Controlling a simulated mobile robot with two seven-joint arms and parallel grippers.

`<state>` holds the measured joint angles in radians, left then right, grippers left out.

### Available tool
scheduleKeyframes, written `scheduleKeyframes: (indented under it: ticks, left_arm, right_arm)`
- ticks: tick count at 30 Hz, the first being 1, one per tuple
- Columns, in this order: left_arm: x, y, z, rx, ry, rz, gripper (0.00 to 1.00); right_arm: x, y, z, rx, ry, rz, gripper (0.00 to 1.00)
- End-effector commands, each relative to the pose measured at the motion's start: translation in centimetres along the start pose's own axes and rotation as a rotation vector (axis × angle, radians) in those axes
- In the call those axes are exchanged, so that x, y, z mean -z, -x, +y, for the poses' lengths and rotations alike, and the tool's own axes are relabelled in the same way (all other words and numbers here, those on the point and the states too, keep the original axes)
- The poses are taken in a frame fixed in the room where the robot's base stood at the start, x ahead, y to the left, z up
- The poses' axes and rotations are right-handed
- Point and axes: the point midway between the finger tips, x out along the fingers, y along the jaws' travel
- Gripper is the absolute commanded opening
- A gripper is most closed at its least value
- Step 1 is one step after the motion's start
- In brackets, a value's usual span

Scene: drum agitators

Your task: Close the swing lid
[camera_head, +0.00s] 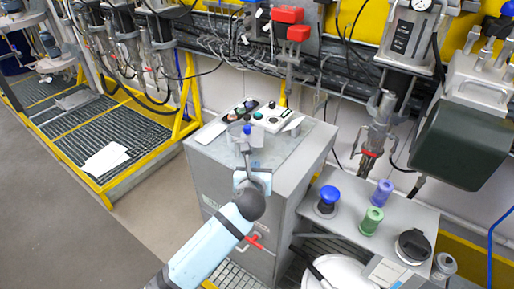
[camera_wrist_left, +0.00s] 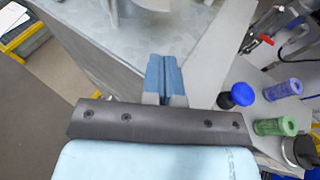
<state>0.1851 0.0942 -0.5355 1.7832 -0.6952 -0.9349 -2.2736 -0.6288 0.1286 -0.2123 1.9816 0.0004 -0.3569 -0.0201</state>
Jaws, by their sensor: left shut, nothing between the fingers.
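My left gripper (camera_head: 247,134) is shut and empty, over the top of the grey cabinet (camera_head: 240,172). Its blue fingertips (camera_wrist_left: 163,76) are together in the left wrist view. A small grey, round, lid-like piece (camera_head: 236,131) is just beyond the fingertips, beside the button panel (camera_head: 273,116); whether they touch, I cannot tell. A grey curved piece (camera_wrist_left: 150,8) shows at the top edge of the left wrist view, cut off by the frame. I cannot tell for certain which part is the swing lid or how far open it stands. My right gripper is not in view.
A blue knob (camera_head: 329,196), purple cup (camera_head: 383,190), green cup (camera_head: 371,220) and black-capped jar (camera_head: 412,246) stand on the lower shelf at right. A dark green drum-shaped housing (camera_head: 460,145) hangs above it. Yellow-framed grating (camera_head: 105,140) lies at left; grey floor (camera_head: 60,220) is clear.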

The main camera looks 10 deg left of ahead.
Motion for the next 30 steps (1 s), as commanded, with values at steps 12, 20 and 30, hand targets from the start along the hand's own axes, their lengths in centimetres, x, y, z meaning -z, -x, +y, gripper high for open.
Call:
scheduleKeyframes:
  ticks: [12, 20, 30]
  left_arm:
    - [-0.9, -8.3, -0.1, 0.001, 0.005, 0.0, 0.0]
    - [-1.2, -10.2, 0.0, 0.001, 0.004, 0.001, 0.0]
    - [-1.2, -10.3, 0.0, 0.001, 0.004, 0.0, 0.0]
  right_arm:
    - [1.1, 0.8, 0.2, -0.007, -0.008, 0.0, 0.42]
    - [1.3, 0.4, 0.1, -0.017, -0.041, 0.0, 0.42]
    - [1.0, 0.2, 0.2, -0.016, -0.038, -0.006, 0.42]
